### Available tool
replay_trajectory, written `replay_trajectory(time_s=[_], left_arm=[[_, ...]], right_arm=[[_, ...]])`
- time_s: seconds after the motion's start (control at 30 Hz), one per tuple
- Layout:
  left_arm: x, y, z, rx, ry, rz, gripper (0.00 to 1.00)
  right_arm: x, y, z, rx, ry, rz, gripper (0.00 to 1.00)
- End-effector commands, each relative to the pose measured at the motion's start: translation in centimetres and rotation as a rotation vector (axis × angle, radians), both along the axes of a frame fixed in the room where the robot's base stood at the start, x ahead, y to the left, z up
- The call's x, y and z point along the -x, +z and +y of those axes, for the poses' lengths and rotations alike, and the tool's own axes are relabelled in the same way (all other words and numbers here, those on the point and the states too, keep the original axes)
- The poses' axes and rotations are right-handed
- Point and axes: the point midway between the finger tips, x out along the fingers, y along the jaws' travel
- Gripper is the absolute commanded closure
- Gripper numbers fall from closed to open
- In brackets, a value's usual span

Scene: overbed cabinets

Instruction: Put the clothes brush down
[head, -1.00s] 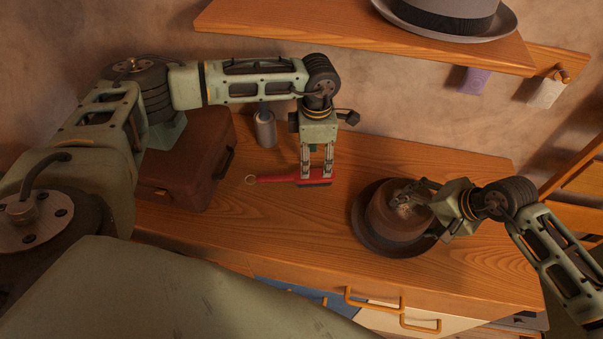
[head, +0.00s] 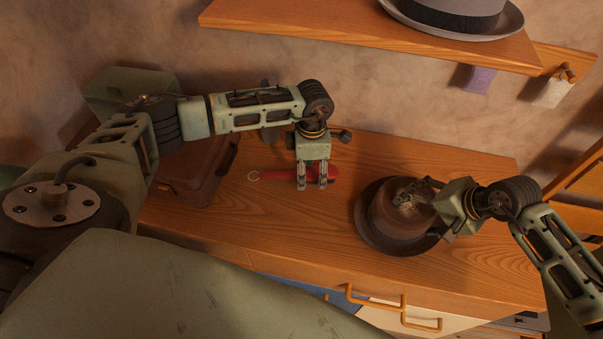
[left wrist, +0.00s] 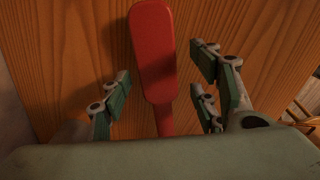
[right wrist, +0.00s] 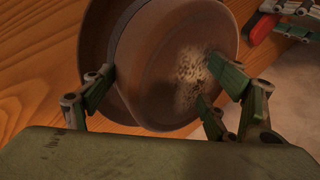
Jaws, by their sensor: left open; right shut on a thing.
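The red clothes brush (head: 272,175) lies on the wooden cabinet top, its handle with a ring pointing left. In the left wrist view the brush (left wrist: 153,55) lies between and beyond my spread fingers. My left gripper (head: 313,187) is open, in front of the brush in the head view; its fingers (left wrist: 160,95) appear apart from it. My right gripper (head: 425,190) is shut on the brown hat (head: 385,225), fingers on its crown. The hat (right wrist: 150,70) shows a pale dusty patch in the right wrist view.
A brown case (head: 200,170) stands at the left of the cabinet top (head: 290,220). A grey hat (head: 450,18) sits on the shelf (head: 350,40) above. Purple (head: 476,79) and white (head: 552,92) items hang below the shelf. Bare wood lies between brush and brown hat.

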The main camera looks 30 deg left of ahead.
Motion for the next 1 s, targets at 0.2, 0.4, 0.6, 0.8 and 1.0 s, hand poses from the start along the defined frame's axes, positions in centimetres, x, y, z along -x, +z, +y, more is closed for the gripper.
replay_trajectory(time_s=[0.2,0.4,0.6,0.8,1.0], left_arm=[[-0.03,-0.28,-0.03,0.001,-0.001,-0.001,0.44],[-0.03,-0.26,-0.02,0.001,0.000,-0.001,0.60],[-0.02,-0.25,-0.01,0.001,0.000,-0.001,0.77],[-0.02,-0.25,-0.01,0.001,0.000,-0.001,0.95],[-0.03,-0.21,-0.01,0.001,0.000,-0.001,1.00]], right_arm=[[0.74,-1.75,-1.13,0.038,0.000,0.023,0.49],[0.74,-1.76,-1.13,0.038,0.000,0.023,0.49],[0.74,-1.76,-1.13,0.038,0.000,0.023,0.49],[0.74,-1.75,-1.13,0.038,0.000,0.023,0.49],[0.74,-1.75,-1.13,0.038,0.000,0.023,0.49]])
